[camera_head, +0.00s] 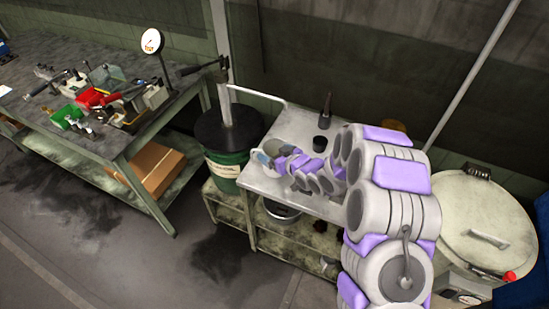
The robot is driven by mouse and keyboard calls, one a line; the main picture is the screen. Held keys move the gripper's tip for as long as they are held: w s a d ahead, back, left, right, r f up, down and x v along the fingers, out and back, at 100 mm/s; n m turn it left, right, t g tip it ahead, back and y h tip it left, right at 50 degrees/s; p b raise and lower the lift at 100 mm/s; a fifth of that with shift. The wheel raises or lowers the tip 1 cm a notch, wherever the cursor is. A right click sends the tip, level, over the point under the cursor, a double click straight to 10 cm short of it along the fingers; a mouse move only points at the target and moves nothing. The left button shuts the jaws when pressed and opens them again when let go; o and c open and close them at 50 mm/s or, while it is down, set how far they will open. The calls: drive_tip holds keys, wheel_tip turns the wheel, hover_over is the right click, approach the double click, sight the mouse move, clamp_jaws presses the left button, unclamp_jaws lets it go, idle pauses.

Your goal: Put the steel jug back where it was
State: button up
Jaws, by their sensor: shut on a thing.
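The steel jug (262,158) appears as a small grey, shiny shape at the left part of the pale metal cart top (285,187). My gripper (274,155) is at the jug and shut on it, with my arm reaching in from the right. My wrist and arm links hide much of the jug and the fingertips. I cannot tell whether the jug touches the cart top or is held just above it.
A dark bottle (327,106) and a black cup (320,143) stand behind my arm. A green drum (227,165) with a hand pump stands left of the cart. A metal bowl (281,210) sits on the lower shelf. A cluttered workbench (150,125) stands farther left.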

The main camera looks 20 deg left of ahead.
wheel_tip(320, 180, down, 3)
drive_tip(key=shift+r+b, duration=0.15)
drive_tip(key=shift+b, duration=0.2)
drive_tip(key=shift+r, duration=0.1)
drive_tip(key=o, duration=0.9)
drive_tip(key=shift+o, duration=0.2)
drive_tip(key=p+v, duration=0.2)
drive_tip(key=v, duration=1)
